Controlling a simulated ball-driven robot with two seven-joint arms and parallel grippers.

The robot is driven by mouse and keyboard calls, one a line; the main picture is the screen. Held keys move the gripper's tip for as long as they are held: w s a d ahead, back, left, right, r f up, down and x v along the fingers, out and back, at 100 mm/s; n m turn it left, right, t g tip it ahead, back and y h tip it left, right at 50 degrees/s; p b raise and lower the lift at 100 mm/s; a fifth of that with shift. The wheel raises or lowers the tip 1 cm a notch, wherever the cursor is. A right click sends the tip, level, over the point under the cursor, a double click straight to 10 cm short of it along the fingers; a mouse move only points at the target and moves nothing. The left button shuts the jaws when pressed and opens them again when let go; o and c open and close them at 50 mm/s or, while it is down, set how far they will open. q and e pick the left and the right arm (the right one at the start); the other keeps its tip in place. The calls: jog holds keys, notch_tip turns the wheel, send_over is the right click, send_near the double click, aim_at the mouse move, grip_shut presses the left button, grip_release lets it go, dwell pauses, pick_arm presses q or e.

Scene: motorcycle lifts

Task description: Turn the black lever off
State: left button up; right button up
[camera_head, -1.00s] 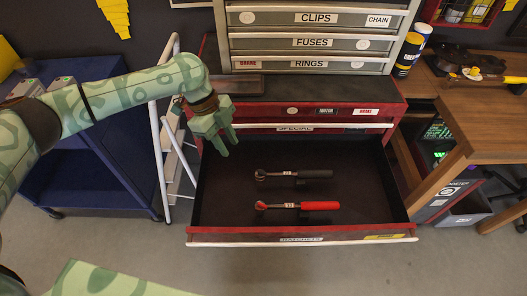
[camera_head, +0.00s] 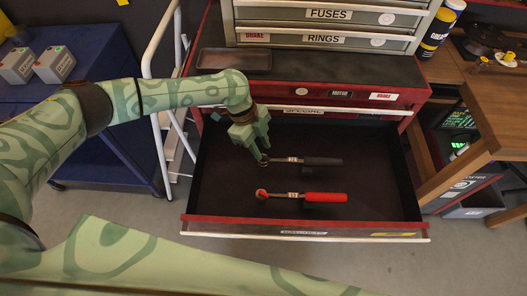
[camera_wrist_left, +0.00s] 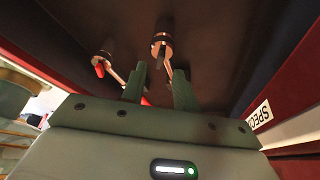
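The black-handled ratchet (camera_head: 320,161) lies in the open drawer, behind the red-handled ratchet (camera_head: 322,197). My left gripper (camera_head: 262,152) points down at the black ratchet's head (camera_head: 264,161), close to it. In the left wrist view the two fingers (camera_wrist_left: 161,88) are apart and empty. The black ratchet's round metal head (camera_wrist_left: 162,46) shows just beyond and between the fingertips, with its shaft running behind them. The red ratchet's head (camera_wrist_left: 103,60) with a small red lever shows to the left. My right gripper is not in view.
The drawer's front rim (camera_head: 300,232) is near me, and the red cabinet (camera_head: 330,92) rises behind. A white ladder frame (camera_head: 157,110) and a blue cart (camera_head: 100,140) stand left, a wooden bench (camera_head: 470,130) right. The drawer's right part is bare.

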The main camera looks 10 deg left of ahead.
aim_at(265, 158)
pick_arm(q)
jog(key=shift+x, duration=1.3)
grip_shut()
